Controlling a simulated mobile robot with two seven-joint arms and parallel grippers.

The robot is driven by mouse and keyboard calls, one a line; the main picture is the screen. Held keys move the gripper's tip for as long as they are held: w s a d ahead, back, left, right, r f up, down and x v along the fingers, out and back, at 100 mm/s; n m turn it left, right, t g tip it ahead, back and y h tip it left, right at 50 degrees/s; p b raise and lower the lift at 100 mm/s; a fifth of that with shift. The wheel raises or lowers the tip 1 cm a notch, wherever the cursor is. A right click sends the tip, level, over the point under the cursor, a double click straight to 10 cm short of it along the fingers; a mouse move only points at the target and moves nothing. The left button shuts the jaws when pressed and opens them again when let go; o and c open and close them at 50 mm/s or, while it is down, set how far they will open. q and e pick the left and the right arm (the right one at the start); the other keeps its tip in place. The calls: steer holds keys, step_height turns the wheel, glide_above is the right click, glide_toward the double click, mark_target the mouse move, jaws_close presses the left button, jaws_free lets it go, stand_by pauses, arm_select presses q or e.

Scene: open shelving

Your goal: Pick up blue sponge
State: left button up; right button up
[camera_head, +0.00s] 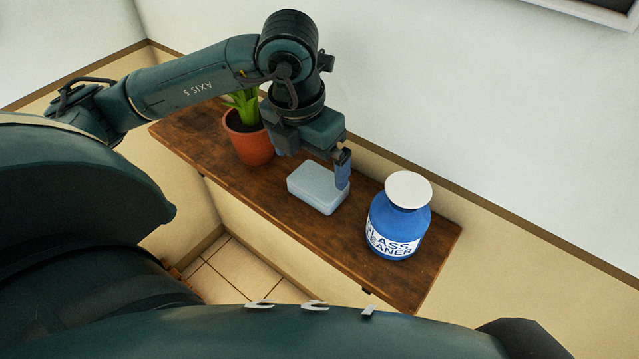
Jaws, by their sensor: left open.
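The blue sponge (314,188) is a pale blue block with rounded edges. It lies flat on the wooden shelf (287,215), between the plant pot and the blue bottle. My left gripper (338,178) points down at the sponge's right side. It is open. One finger shows and overlaps the sponge's right edge in the picture. The other finger is hidden behind the gripper body, and I cannot tell whether the finger touches the sponge. My right gripper is not in view.
A blue glass cleaner bottle (399,222) with a white cap stands right of the sponge. A terracotta pot (249,140) with a green plant stands to the left, close to my left wrist. The wall runs behind the shelf. The shelf's left end is bare.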

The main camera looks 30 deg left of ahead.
mark_target(317, 181)
arm_select(q)
steer(key=shift+w+d+f+p, duration=0.1)
steer(key=shift+w+f+p, duration=0.1)
steer(key=shift+f, duration=0.75)
steer(key=shift+w+d+f+p, duration=0.15)
steer(key=shift+w+f, duration=0.1)
steer(key=shift+f, duration=0.75)
steer(key=shift+w+d+f+p, duration=0.1)
steer(key=shift+w+f+p, duration=0.1)
steer(key=shift+f, duration=0.75)
steer(key=shift+c, duration=0.6)
steer(key=c, duration=0.7)
steer(key=shift+r, duration=0.1)
